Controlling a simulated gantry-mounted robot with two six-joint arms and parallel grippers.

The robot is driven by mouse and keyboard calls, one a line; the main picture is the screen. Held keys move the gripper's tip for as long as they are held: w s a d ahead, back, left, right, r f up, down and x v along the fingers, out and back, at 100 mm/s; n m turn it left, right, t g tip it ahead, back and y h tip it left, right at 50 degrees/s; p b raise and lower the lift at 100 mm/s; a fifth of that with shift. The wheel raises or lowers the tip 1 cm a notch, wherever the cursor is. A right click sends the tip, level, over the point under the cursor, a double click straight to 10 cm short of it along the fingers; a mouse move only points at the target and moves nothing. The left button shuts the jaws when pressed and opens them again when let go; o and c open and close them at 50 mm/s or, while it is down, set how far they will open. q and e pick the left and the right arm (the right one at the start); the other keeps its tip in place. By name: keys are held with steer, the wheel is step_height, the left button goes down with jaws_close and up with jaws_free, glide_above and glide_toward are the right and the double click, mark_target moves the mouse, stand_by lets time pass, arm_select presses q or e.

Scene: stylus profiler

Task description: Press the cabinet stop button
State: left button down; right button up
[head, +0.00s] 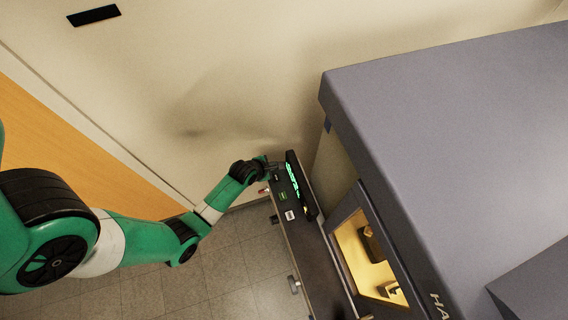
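The grey cabinet (440,110) fills the right side of the head view. A dark control panel (290,200) stands at its left, with a lit green display strip (293,177) and small labels. A small reddish spot (264,190) shows at the panel's left edge, just below my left gripper; it may be the stop button, but it is too small to be sure. My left gripper (273,169) is at the panel's upper left end, very close to it. I cannot tell whether it touches or whether its fingers are open. My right gripper is out of view.
A lit yellow chamber window (365,255) opens in the cabinet's front. A dark narrow ledge (318,255) runs below the panel, with knobs on its left side. Grey tiled floor (225,270) is free at the lower middle. A pale wall (200,80) stands behind.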

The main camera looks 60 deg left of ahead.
arm_select(q)
steer(key=shift+s+a, duration=0.1)
steer(key=shift+f, duration=0.1)
steer(key=b, duration=0.8)
glide_above(275, 178)
step_height(275, 178, down, 8)
steer(key=shift+s, duration=0.1)
steer(key=shift+f, duration=0.3)
stand_by(1.3)
steer(key=shift+f+b, duration=0.45)
steer(key=shift+b, duration=0.05)
steer(key=shift+f+b, duration=0.3)
steer(key=shift+f, duration=0.05)
stand_by(0.4)
steer(key=shift+r+p, duration=0.8)
